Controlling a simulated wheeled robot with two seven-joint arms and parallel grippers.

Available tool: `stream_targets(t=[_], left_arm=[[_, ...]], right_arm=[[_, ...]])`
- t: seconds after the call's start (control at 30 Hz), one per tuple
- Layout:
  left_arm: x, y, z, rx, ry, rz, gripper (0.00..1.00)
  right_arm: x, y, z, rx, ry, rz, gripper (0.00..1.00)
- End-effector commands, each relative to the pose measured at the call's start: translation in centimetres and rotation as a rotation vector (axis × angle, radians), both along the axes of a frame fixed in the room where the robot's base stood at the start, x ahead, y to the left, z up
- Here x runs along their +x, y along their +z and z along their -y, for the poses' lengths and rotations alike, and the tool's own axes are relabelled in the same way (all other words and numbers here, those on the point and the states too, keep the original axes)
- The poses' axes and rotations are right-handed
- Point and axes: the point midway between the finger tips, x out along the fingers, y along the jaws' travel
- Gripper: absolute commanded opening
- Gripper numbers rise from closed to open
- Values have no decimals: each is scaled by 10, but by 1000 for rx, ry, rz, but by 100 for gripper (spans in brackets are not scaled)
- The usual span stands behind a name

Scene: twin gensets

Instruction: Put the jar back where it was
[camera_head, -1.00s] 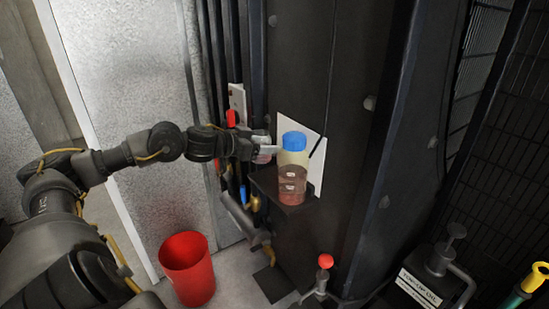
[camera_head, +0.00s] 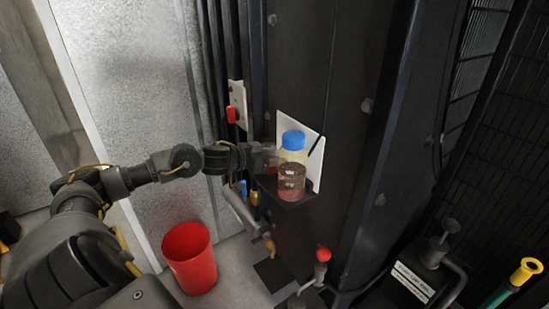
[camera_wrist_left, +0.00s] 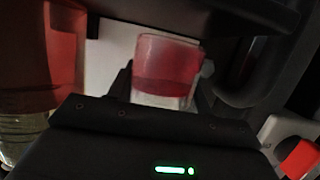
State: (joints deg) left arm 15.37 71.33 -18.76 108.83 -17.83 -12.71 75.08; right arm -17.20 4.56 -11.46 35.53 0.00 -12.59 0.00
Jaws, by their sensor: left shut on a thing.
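A small clear jar with red contents (camera_wrist_left: 166,72) is between the fingers of my left gripper (camera_wrist_left: 166,92) in the left wrist view, which looks upside down. In the head view my left gripper (camera_head: 262,160) is beside the blue-capped bottle, shut on the jar, which is faint and mostly hidden there. The dark shelf (camera_head: 290,201) is below, at the cabinet front. The shelf's dark edge (camera_wrist_left: 200,12) runs close to the jar in the wrist view; I cannot tell whether they touch. My right gripper is not in view.
A tall blue-capped bottle (camera_head: 291,165) of amber and brown liquid stands on the shelf, close to the jar. A white card (camera_head: 316,155) is behind it. A red switch (camera_head: 232,114) is up left. A red bucket (camera_head: 190,260) and a red-knobbed lever (camera_head: 322,256) are lower.

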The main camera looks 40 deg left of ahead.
Motion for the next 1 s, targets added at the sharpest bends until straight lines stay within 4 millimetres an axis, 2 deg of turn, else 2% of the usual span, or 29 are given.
stream_targets(t=[0.1,0.53,0.57,0.7,1.0], left_arm=[[3,-5,1,-1,0,2,21],[4,-14,1,-1,0,2,21],[4,-14,1,1,0,1,53],[4,-14,1,1,0,1,71],[4,-12,1,1,0,1,72]], right_arm=[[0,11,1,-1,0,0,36],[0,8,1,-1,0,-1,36],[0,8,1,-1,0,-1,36],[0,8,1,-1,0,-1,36],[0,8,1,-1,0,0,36]])
